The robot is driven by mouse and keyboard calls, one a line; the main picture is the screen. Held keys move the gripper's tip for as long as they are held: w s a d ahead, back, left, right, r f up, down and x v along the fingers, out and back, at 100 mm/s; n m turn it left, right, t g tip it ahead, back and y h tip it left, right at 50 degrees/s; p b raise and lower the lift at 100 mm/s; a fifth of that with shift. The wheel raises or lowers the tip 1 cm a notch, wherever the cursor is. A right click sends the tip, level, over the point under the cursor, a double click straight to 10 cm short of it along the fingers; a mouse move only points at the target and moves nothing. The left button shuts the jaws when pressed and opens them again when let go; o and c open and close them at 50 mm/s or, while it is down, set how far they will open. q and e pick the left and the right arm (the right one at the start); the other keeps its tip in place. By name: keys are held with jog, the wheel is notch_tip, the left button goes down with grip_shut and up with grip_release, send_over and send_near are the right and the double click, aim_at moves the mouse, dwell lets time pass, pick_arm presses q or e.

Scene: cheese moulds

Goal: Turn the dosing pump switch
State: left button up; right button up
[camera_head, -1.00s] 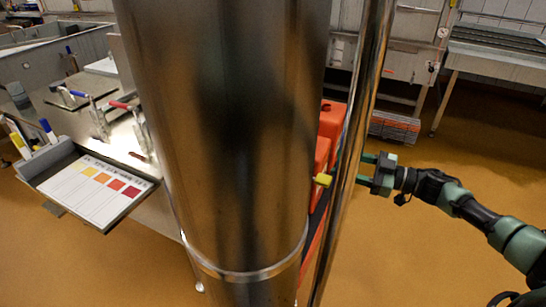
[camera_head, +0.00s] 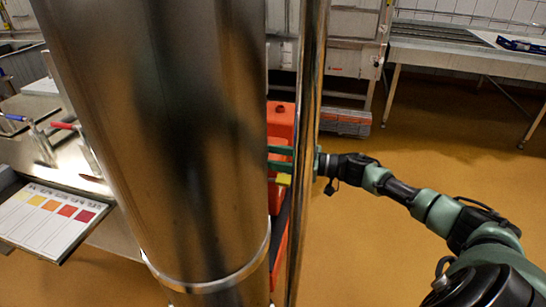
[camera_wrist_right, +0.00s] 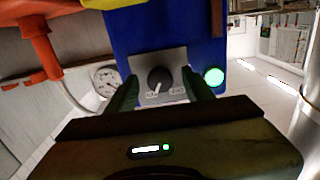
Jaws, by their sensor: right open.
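The dosing pump switch is a black round knob (camera_wrist_right: 159,79) on a grey plate (camera_wrist_right: 178,58) on the front of a blue housing (camera_wrist_right: 150,32) in the right wrist view. A white pointer line shows on the knob, and the small labels below it are hard to read. My right gripper (camera_wrist_right: 163,92) is open, its dark green fingers to either side of the knob with gaps between. In the head view the right gripper (camera_head: 279,158) reaches leftward past a thin steel pole, beside red containers. The knob is hidden there. My left gripper is not in view.
A green lamp (camera_wrist_right: 214,76) glows right of the knob, and a round gauge (camera_wrist_right: 105,78) is at its left. In the head view a wide steel column (camera_head: 150,120) and a thin steel pole (camera_head: 308,120) block much. Open floor (camera_head: 430,130) lies to the right.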

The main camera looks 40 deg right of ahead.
grip_shut()
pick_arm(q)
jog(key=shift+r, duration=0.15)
pick_arm(e)
jog(key=shift+n, duration=6.1)
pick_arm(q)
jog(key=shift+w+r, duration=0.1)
